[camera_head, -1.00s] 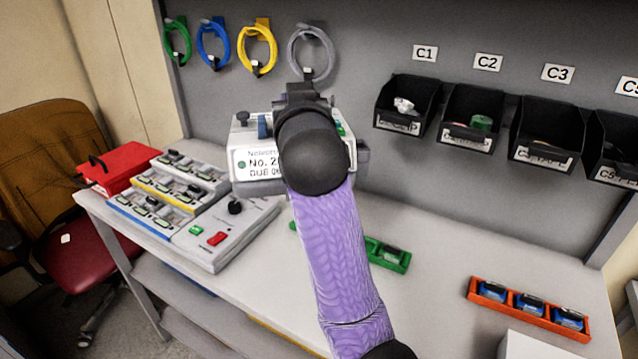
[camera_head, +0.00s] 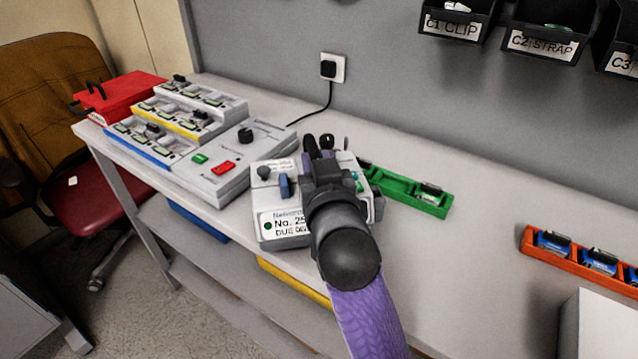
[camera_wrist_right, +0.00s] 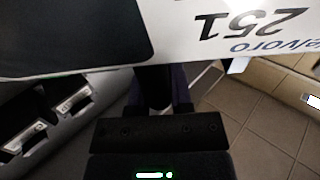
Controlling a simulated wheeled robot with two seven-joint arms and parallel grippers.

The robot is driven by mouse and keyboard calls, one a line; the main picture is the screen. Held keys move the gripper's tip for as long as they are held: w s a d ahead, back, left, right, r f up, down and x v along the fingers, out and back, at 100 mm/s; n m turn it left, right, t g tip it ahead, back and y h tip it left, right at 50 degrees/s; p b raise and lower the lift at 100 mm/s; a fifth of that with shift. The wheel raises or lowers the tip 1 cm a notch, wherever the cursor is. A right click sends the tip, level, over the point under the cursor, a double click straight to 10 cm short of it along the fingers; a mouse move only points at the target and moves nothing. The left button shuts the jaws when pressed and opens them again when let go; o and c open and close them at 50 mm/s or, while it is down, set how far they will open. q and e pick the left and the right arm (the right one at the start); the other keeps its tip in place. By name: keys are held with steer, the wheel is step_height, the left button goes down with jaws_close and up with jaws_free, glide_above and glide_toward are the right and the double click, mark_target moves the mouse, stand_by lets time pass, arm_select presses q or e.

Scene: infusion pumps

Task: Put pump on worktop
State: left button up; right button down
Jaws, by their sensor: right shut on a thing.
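The pump (camera_head: 274,226) is a white and grey box with a label, a dark knob and a blue part on top. My right gripper (camera_head: 322,158) is shut on it, and the gripper and wrist hide its right part. In the head view the pump is at the worktop (camera_head: 450,270), near its front edge, right of the grey control unit. I cannot tell whether its base touches the surface. In the right wrist view the pump (camera_wrist_right: 185,45) fills the top, its label upside down. My left gripper is not in view.
A grey control unit (camera_head: 222,172) with red and green buttons and stepped trays stands left of the pump. A green tray (camera_head: 412,195) lies close behind it on the right. An orange tray (camera_head: 573,262) lies far right. The worktop between the trays is clear.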

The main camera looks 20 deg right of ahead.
steer(key=shift+f, duration=0.95)
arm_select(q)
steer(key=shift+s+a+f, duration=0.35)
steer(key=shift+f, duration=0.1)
arm_select(e)
steer(key=shift+r, duration=0.1)
steer(key=c, duration=0.6)
jaws_free()
steer(key=shift+f, duration=0.2)
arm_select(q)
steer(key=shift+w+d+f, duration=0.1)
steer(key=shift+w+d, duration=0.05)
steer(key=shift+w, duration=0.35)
arm_select(e)
steer(key=shift+o, duration=0.4)
